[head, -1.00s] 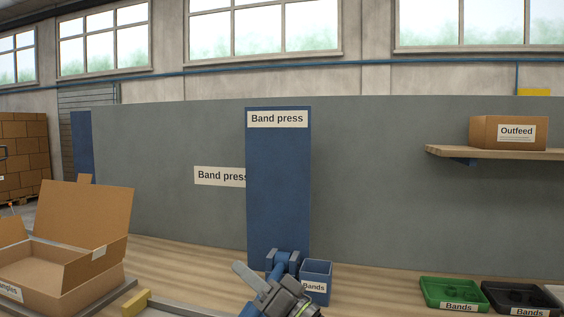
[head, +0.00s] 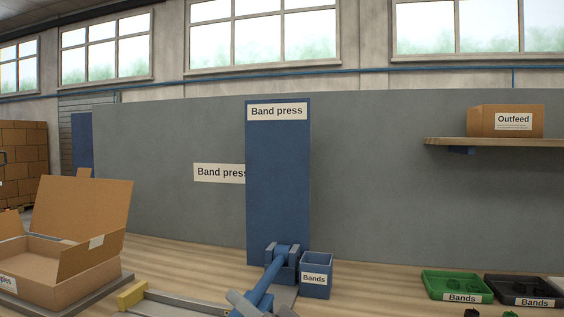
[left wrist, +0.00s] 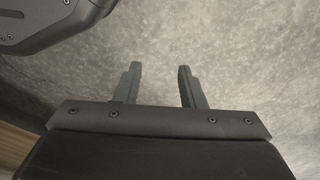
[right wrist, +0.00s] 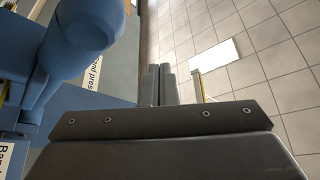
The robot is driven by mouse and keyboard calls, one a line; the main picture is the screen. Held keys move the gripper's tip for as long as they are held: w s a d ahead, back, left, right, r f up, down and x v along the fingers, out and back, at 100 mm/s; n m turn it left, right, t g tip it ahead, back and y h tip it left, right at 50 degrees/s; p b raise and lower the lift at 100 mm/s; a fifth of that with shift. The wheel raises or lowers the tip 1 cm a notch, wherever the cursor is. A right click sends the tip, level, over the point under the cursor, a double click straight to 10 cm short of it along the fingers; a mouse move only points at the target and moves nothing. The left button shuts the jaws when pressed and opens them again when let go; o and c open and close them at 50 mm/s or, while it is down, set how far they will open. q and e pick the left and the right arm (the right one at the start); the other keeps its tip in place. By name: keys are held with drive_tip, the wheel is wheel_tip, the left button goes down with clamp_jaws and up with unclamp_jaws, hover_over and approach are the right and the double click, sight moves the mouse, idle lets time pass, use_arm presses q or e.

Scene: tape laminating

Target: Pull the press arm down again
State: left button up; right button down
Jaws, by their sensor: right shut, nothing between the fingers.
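The blue press arm (head: 268,278) slopes from its hinge block at the foot of the blue band press panel (head: 278,180) toward the bottom edge of the head view. My right gripper (head: 238,303) is low at that edge, beside the arm's near end and partly cut off. In the right wrist view its fingers (right wrist: 159,85) are together and empty, with the arm's rounded blue end (right wrist: 88,28) to their left. Contact between them cannot be told. My left gripper (left wrist: 160,85) shows only in its wrist view, fingers apart and empty over a grey floor.
A blue bands bin (head: 316,276) stands right of the hinge. An open cardboard box (head: 80,270) is at left, near a yellow block (head: 132,295) on a rail. Green (head: 457,285) and black (head: 520,288) bands trays lie at right. An outfeed box (head: 505,121) sits on a shelf.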

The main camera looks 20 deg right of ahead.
use_arm(q)
drive_tip(key=shift+w+d+r+b, duration=0.15)
drive_tip(key=shift+w+r+b, duration=0.1)
drive_tip(key=shift+r, duration=0.4)
drive_tip(key=shift+w+d+r+b, duration=0.1)
drive_tip(key=shift+w+d+r, duration=0.1)
drive_tip(key=shift+r, duration=0.45)
use_arm(e)
drive_tip(key=shift+s+f, duration=0.15)
drive_tip(key=shift+f, duration=0.45)
